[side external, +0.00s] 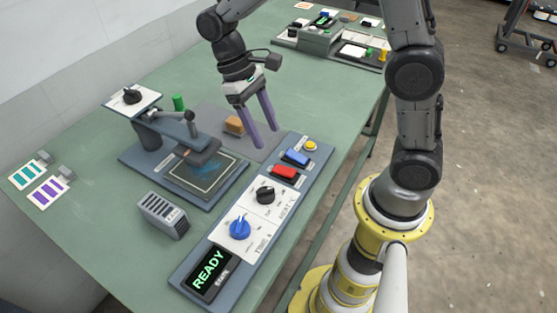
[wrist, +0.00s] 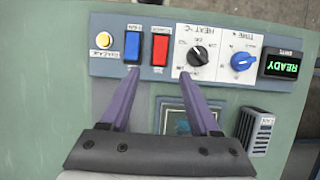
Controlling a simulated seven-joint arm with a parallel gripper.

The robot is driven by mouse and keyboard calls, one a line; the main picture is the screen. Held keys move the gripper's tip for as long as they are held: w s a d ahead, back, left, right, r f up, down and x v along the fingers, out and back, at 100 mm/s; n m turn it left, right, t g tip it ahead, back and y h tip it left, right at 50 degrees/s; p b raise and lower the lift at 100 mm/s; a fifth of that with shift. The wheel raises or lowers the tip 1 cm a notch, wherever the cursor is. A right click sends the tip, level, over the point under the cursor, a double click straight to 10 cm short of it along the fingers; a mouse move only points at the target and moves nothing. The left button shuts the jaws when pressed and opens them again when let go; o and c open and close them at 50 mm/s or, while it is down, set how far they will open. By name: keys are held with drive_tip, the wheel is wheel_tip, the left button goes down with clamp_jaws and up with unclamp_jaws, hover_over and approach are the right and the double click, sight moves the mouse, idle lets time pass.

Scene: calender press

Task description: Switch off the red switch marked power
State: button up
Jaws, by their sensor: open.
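The red switch (side external: 285,173) is a rocker on the grey control panel (side external: 190,271), between the blue switch (side external: 296,157) and the black heat dial (side external: 265,192). In the wrist view the red switch (wrist: 160,50) is near the top, its label too small to read for certain. My gripper (side external: 264,137) has two purple fingers, apart and empty, above the table just behind the switches. In the wrist view my gripper (wrist: 162,83) has its fingertips below the blue and red switches, pointing toward the panel. I see no contact with the red switch.
A blue time dial (side external: 240,228), a lit READY display (side external: 209,272) and a yellow button (side external: 310,146) share the panel. The press (side external: 170,137), an orange-brown block (side external: 234,125) and a grey vented box (side external: 164,215) stand nearby.

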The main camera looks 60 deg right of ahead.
sight(282, 169)
drive_tip(key=x, duration=0.9)
drive_tip(key=shift+f, duration=0.15)
clamp_jaws()
